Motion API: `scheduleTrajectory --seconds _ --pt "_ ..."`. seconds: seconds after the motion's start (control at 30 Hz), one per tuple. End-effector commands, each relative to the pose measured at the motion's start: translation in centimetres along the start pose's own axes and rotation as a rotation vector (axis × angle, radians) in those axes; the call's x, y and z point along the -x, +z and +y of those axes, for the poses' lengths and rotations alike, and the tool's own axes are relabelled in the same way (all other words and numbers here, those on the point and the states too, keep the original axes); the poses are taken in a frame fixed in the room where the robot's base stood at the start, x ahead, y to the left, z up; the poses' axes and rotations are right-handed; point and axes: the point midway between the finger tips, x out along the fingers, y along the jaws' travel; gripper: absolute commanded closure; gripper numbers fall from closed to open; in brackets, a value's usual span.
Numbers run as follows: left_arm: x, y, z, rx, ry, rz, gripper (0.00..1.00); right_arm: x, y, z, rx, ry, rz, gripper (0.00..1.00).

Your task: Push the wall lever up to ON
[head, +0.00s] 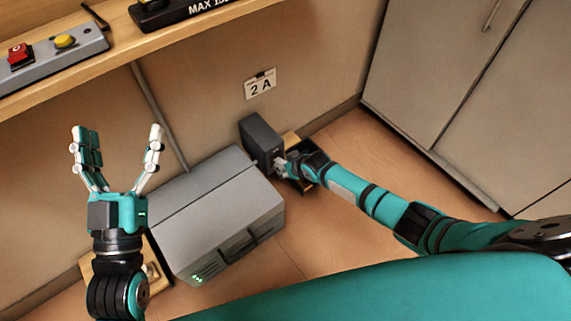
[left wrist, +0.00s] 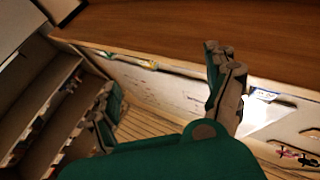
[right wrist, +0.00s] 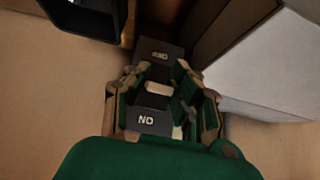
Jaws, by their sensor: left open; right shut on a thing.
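The pale lever (right wrist: 157,89) lies between the labels. My right gripper (head: 281,166) reaches to the front of the box and is shut on the lever, with fingers on both sides. The fingers partly hide the contact. My left gripper (head: 120,135) is open and empty, raised left of the grey case.
A grey case (head: 215,200) with green lights stands on the floor between my arms. A wooden shelf (head: 125,45) carries a button panel (head: 55,62) at the upper left. Grey cabinets (head: 430,70) stand at right.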

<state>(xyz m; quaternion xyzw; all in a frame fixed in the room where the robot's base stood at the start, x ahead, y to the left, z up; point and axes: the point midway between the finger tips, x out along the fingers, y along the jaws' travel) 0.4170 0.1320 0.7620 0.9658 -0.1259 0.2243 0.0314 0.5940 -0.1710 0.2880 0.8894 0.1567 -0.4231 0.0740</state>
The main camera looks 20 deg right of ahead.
Motion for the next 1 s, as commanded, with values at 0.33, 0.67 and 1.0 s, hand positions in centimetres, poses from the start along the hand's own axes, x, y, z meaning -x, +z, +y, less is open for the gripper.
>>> scheduleTrajectory --seconds 0.33,0.67,1.0 --pt "1.3 5.5 -0.8 -0.011 -0.018 -0.342 0.13 0.5 -0.8 0.3 0.0 0.006 -0.122 1.0" --pt "2.4 7.6 -1.1 -0.014 -0.025 -0.467 0.13 0.5 -0.9 0.4 -0.001 0.006 -0.173 1.0" --pt "2.5 7.7 -1.2 -0.014 -0.025 -0.476 0.13 0.5 -0.9 0.4 0.0 0.006 -0.177 1.0"
